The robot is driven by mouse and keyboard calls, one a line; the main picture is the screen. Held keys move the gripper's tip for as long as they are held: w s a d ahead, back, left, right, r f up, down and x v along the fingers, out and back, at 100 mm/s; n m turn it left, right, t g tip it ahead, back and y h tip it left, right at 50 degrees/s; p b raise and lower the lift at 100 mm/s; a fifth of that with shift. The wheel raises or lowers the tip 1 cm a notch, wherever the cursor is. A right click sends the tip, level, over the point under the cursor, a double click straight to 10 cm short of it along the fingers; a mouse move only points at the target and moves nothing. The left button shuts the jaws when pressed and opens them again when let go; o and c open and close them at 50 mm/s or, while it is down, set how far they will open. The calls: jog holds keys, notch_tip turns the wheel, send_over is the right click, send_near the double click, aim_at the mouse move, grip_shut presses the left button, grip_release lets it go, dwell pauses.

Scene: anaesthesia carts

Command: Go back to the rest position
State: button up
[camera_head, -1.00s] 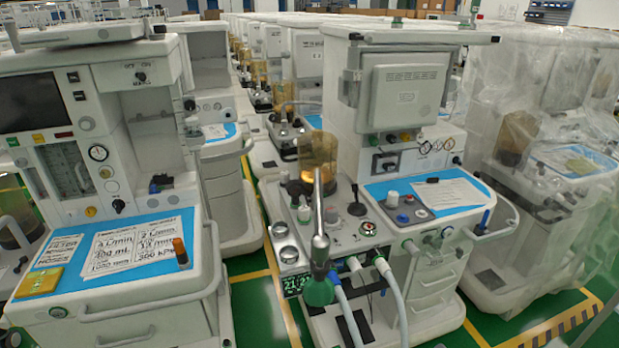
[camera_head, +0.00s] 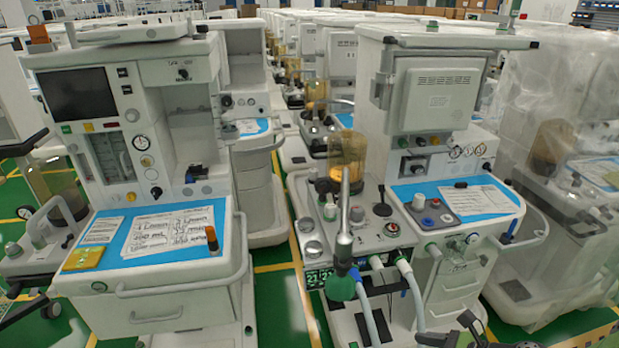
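A dark mechanical part (camera_head: 468,332) pokes up at the bottom edge, right of centre, in the head view. It looks like the end of my arm, probably my gripper. It is cut off by the frame and too small to show whether its fingers are open or shut. No held object shows at it. It appears in front of the lower part of the middle anaesthesia cart (camera_head: 455,268); I cannot tell whether they touch.
A left cart (camera_head: 185,290) has a dark screen, paper sheets and a yellow block (camera_head: 83,257). The middle cart has hoses and an amber canister (camera_head: 347,158). A plastic-wrapped cart (camera_head: 535,225) stands right. More carts stretch behind. Green floor (camera_head: 280,300) shows in a narrow gap between carts.

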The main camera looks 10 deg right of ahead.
jog(key=s+a+r+n+g+h+p, duration=0.1)
jog(key=a+r+n+g+h, duration=0.2)
jog(key=a+r+n, duration=0.45)
jog(key=s+a+r+n+g+h+p, duration=0.2)
jog(key=a+r+n+h, duration=0.15)
jog(key=r+n, duration=0.6)
jog(key=s+a+r+n+t, duration=0.1)
jog(key=s+a+r+n, duration=0.1)
jog(key=s+r+n, duration=0.2)
jog(key=s+a+r+n+t+h+p, duration=0.1)
jog(key=s+a+r+n, duration=0.1)
jog(key=s+r+n, duration=0.2)
jog(key=r+n, duration=0.1)
jog(key=n, duration=0.1)
jog(key=shift+s+a+r+n+t, duration=0.15)
jog(key=shift+a+r+n+t, duration=0.1)
jog(key=shift+n+t, duration=0.15)
jog(key=shift+h, duration=0.25)
jog(key=shift+c, duration=0.3)
